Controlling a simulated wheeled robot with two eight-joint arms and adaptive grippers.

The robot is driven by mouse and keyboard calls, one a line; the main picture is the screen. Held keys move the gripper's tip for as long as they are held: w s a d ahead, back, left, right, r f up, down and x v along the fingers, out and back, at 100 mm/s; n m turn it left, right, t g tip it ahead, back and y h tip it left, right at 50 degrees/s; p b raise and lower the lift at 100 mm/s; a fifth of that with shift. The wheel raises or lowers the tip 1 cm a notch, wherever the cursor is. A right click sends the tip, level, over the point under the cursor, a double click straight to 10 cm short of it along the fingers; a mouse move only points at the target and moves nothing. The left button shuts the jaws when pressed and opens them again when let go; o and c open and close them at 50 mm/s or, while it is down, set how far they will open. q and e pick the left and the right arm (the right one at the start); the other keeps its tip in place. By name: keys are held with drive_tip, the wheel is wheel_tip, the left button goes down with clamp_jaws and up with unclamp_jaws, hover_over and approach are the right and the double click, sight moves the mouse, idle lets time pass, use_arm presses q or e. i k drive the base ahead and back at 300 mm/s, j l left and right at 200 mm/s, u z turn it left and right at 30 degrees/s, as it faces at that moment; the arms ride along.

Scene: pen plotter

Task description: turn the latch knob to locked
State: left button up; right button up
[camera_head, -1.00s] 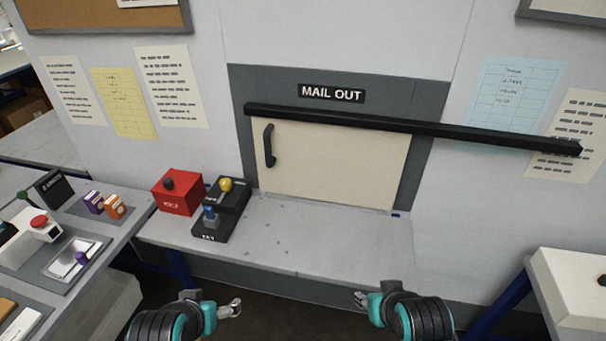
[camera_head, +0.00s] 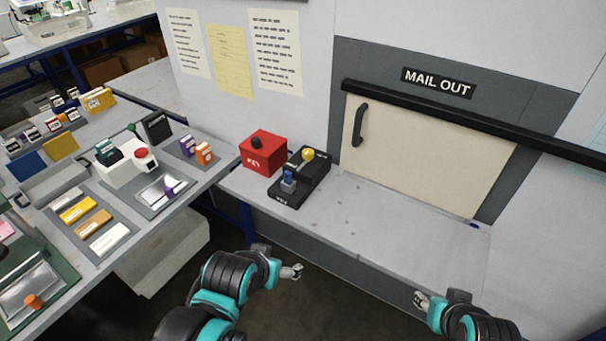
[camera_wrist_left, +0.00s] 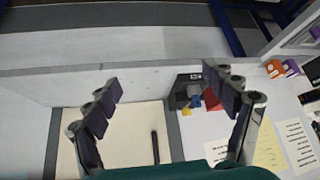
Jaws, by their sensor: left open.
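No knob carries a readable latch label, so I cannot tell which one is the latch knob. A red box (camera_head: 264,158) with a black knob (camera_head: 257,143) on top stands on the grey ledge. Right of it is a black fixture with a yellow knob (camera_head: 308,155) and a blue part (camera_head: 288,175). An orange knob (camera_head: 33,301) and a purple knob (camera_head: 169,191) sit on panels at the left. My left gripper (camera_head: 293,271) is open and empty, in front of the ledge; its spread fingers show in the left wrist view (camera_wrist_left: 165,88). My right gripper (camera_head: 421,300) is apart from everything; its jaws are too small to judge.
The MAIL OUT door (camera_head: 413,155) has a handle (camera_head: 360,124) and a black bar (camera_head: 470,122) across its top. The ledge (camera_head: 400,215) is bare right of the black fixture. The left table (camera_head: 150,236) holds cartridges, a red button (camera_head: 142,153) and coloured blocks.

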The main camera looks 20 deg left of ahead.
sight(308, 154)
drive_tip(key=i+j+z, duration=0.2)
drive_tip(key=i, duration=0.3)
drive_tip(key=i+j+z, duration=0.2)
drive_tip(key=i, duration=0.35)
